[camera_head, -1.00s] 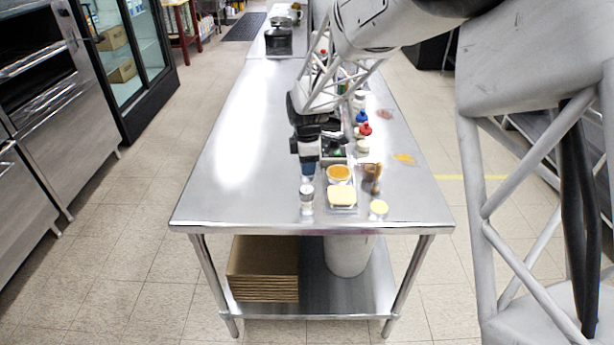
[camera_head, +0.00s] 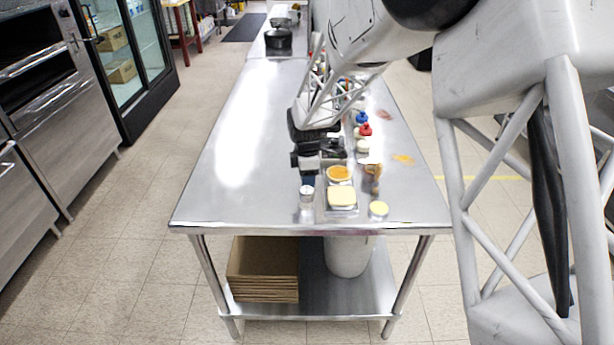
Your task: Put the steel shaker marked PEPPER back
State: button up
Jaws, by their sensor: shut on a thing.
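My gripper (camera_head: 308,170) points down over the near part of the steel table (camera_head: 235,170). It is shut on a steel shaker, of which only a small pale part (camera_head: 309,164) shows between the dark fingers; its marking cannot be read. Another steel shaker (camera_head: 306,198) with a pale top stands upright near the table's front edge, just in front of the gripper in the picture. Its marking is too small to read. I cannot tell whether the fingers touch it or how high they are above the table.
Right of the gripper are an orange-topped container (camera_head: 339,173), a pale yellow-topped container (camera_head: 341,197), a brown item (camera_head: 372,175) and a round yellow-topped one (camera_head: 379,209). Red-capped (camera_head: 365,130) and blue-capped (camera_head: 361,118) bottles stand behind. The table's left side is clear.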

jog(key=shift+f, duration=0.15)
jog(key=o, duration=1)
jog(key=shift+c, duration=0.2)
jog(key=shift+r, duration=6.15)
